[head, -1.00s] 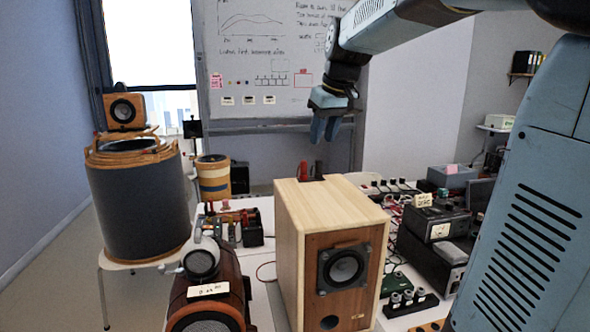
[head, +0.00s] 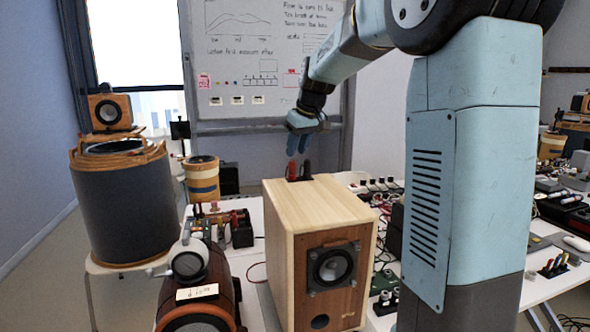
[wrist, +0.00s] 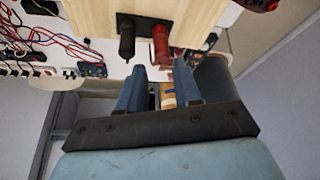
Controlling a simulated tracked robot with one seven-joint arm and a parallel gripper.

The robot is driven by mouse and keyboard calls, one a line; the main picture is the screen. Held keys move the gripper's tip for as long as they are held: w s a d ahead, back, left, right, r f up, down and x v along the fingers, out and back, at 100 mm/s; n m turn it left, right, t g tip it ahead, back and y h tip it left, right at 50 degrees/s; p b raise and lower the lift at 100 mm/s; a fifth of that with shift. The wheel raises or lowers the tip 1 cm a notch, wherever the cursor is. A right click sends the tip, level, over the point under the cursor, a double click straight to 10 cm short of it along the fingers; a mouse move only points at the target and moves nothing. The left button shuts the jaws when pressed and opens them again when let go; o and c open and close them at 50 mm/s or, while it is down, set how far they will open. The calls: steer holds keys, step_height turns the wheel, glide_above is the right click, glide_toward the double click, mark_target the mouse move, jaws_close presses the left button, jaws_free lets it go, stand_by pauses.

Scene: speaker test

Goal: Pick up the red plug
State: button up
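The red plug (head: 292,171) stands upright at the back edge of the wooden speaker box (head: 318,203), with a black plug (head: 306,169) close to its right. In the wrist view the red plug (wrist: 160,46) points toward my gripper, and the black plug (wrist: 127,38) is to its left. My gripper (head: 298,151) is just above the plugs, fingers pointing down. In the wrist view my gripper (wrist: 158,72) is open and empty. The red plug's free end lies just beyond the gap between the fingertips, seemingly apart from them.
A white table (head: 262,300) holds the speaker box. A brown horn-like device (head: 200,290) stands at front left, a large dark drum (head: 125,205) farther left. A power strip (head: 375,186) and red cables lie right of the box.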

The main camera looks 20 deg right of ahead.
mark_target(293, 161)
steer(key=shift+x, duration=3)
steer(key=shift+s+a, duration=0.1)
steer(key=shift+c, duration=0.2)
jaws_close()
